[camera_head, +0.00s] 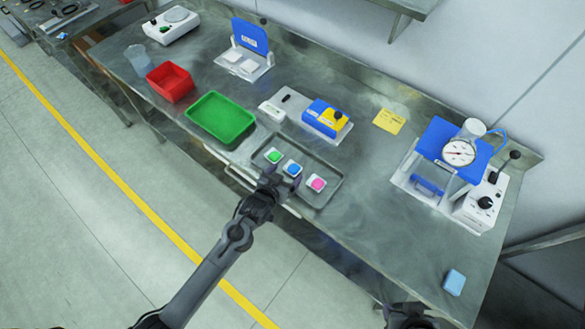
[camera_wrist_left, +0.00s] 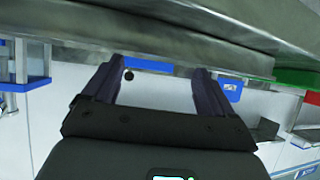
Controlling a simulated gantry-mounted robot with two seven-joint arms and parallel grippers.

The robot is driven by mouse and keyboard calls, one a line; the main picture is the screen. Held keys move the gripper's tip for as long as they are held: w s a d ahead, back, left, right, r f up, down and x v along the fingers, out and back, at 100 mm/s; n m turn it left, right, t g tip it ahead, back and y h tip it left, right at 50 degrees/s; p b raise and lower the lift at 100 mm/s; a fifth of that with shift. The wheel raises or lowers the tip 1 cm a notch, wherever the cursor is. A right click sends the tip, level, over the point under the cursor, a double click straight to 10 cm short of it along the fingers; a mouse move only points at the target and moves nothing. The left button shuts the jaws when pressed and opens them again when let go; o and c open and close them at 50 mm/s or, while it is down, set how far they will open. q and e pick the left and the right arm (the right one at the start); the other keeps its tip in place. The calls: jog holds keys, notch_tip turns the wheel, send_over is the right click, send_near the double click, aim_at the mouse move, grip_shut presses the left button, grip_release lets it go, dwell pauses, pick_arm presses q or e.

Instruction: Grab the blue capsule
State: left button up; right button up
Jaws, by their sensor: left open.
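The blue capsule (camera_head: 292,168) sits in the grey metal tray (camera_head: 322,197) on the bench, between a green capsule (camera_head: 273,155) and a pink capsule (camera_head: 317,184). My left gripper (camera_head: 272,177) is at the tray's near edge, just left of and below the blue capsule in the head view. In the left wrist view its two fingers (camera_wrist_left: 158,78) are apart with nothing between them. No capsule shows in that view. A dark part of my right arm (camera_head: 408,317) shows at the bottom edge; its fingers cannot be made out.
A green tray (camera_head: 221,117) and a red bin (camera_head: 170,81) stand left of the metal tray. A blue and yellow device (camera_head: 326,117) stands behind it. A dial gauge press (camera_head: 459,153) is at the right. The bench's right front area is mostly clear, with a light blue block (camera_head: 454,282).

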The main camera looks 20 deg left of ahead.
aim_at(291, 169)
pick_arm(q)
jog(key=shift+x, duration=2.35)
jog(key=shift+s+f, duration=0.1)
jog(key=shift+f, duration=0.1)
jog(key=c, duration=1.4)
